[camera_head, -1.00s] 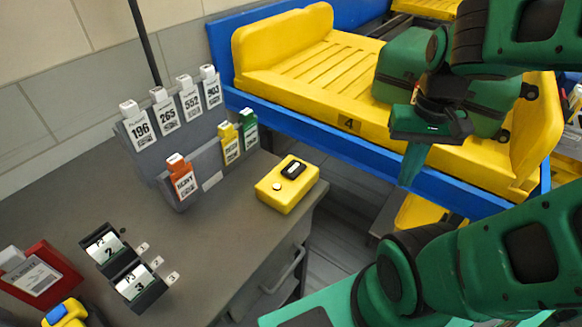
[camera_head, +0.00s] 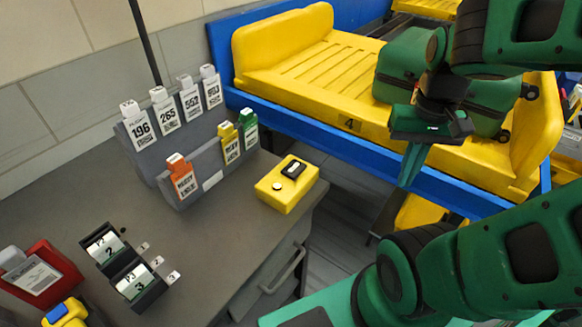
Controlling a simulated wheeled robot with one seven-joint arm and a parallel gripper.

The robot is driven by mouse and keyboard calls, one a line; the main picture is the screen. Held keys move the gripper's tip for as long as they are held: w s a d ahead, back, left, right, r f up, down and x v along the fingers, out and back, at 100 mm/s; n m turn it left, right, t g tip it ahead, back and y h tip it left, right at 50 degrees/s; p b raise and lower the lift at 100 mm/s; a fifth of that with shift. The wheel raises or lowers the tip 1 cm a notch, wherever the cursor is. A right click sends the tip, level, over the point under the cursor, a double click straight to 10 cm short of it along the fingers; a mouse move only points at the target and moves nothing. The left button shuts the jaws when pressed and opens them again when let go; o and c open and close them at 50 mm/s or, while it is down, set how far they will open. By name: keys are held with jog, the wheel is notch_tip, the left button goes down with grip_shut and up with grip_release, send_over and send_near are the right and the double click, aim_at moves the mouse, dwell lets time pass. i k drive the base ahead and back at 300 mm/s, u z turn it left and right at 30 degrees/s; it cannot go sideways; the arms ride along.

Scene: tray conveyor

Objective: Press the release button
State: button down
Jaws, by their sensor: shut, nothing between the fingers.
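The yellow button box (camera_head: 286,184) sits near the right edge of the grey desk. Its top carries a round whitish button (camera_head: 277,186) and a black piece with a light window (camera_head: 293,169). My gripper (camera_head: 408,165) is shut and empty, pointing down to the right of the box, in front of the conveyor's blue side rail. It is well apart from the box. A green suitcase (camera_head: 401,66) lies in the yellow tray (camera_head: 285,68) marked 4, partly hidden by my arm.
The grey desk (camera_head: 75,205) holds a rack of numbered tags (camera_head: 190,100), an orange tag (camera_head: 181,178), yellow and green tags, black holders marked 2 and 3 (camera_head: 125,266), and a red holder (camera_head: 40,275). The blue conveyor rail (camera_head: 300,125) runs behind.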

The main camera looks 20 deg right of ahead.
aim_at(293, 169)
jog(key=u, duration=0.9)
jog(key=k, duration=1.75)
jog(key=z, duration=0.5)
jog(key=i, duration=1)
